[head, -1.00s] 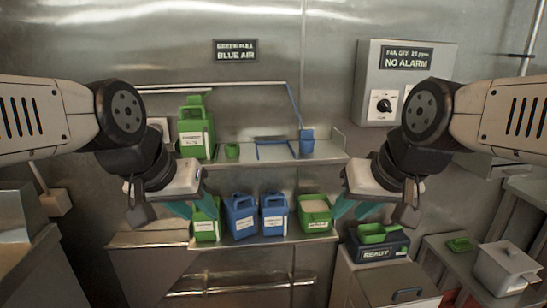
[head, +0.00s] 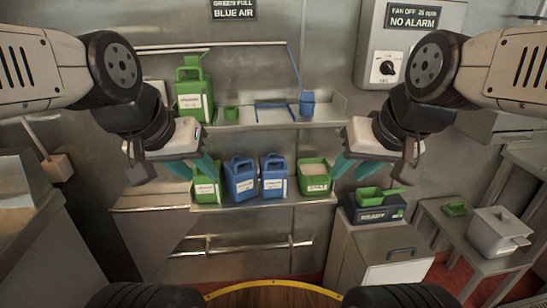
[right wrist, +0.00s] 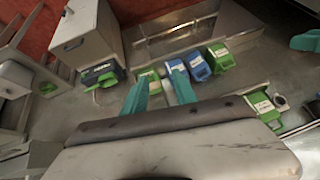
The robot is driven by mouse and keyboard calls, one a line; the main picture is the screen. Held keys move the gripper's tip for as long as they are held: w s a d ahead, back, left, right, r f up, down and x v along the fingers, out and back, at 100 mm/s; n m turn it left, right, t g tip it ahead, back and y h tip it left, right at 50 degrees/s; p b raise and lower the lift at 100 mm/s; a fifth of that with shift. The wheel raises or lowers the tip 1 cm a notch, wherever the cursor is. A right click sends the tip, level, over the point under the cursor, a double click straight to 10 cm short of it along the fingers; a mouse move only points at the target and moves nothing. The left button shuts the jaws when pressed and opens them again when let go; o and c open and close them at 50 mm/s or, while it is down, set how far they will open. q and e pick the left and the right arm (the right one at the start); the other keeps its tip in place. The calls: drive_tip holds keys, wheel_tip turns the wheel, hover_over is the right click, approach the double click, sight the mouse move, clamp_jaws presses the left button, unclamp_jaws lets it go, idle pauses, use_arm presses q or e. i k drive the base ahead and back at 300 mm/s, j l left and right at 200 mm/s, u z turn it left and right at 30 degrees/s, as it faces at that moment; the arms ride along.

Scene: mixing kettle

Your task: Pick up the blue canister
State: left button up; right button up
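Two blue canisters with white labels, the left one (head: 240,181) and the right one (head: 273,178), stand upright side by side on the lower shelf. In the right wrist view, one blue canister (right wrist: 199,68) shows clearly; the other is partly behind a finger. My left gripper (head: 196,170) has teal fingers parted, in front of and above a green canister (head: 206,190), left of the blue ones. My right gripper (head: 346,166) is open and empty, right of a green tub (head: 315,180). It also shows in the right wrist view (right wrist: 158,88). Neither gripper appears to touch a canister.
A dark "READY" box (head: 375,213) with a green scoop stands right of the lower shelf. A grey pot (head: 497,234) stands at far right.

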sight(274, 169)
drive_tip(key=i+j+z, duration=0.1)
drive_tip(key=j+z, duration=0.15)
drive_tip(key=z, duration=0.2)
drive_tip(key=i+j+z, duration=0.1)
drive_tip(key=j+z, duration=0.35)
drive_tip(key=l, duration=0.15)
